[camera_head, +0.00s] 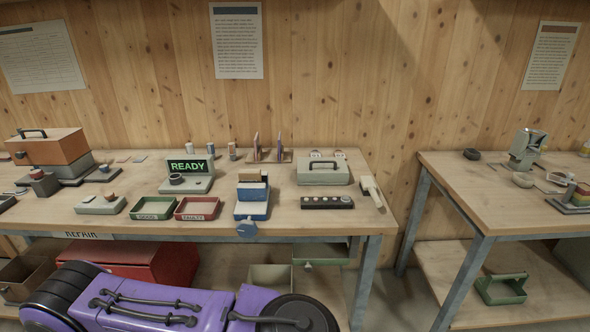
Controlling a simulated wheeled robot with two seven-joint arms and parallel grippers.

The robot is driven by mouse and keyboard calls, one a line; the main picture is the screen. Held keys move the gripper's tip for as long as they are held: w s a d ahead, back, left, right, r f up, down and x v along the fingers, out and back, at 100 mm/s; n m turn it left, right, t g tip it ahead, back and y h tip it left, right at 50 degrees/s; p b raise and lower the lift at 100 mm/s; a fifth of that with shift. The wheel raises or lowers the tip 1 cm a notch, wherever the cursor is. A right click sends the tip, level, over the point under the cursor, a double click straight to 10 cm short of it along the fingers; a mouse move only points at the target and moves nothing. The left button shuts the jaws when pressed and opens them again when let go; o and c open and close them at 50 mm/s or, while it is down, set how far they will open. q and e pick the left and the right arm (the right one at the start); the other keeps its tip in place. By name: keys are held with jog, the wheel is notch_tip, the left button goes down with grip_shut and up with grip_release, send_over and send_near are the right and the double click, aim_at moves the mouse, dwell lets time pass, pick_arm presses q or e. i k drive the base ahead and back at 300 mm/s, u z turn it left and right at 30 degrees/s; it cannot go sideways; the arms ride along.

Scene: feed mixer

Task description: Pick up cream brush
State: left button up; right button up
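A cream brush-like object (371,191) lies near the right end of the left workbench (290,218), beside a grey-green box with a handle. Its narrower end points toward the front edge and its wider end toward the back. It is small in the picture, so I cannot make out bristles. Nothing touches it from above. Neither of my grippers shows in the head view.
A dark strip with round knobs (327,202) and the grey-green box (323,173) stand left of the brush. A blue device (252,201), red tray (197,208) and green tray (153,208) are farther left. A gap separates the right workbench (505,205).

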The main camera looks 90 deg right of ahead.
aim_at(368, 186)
jog(key=k, duration=0.95)
jog(key=z, duration=0.1)
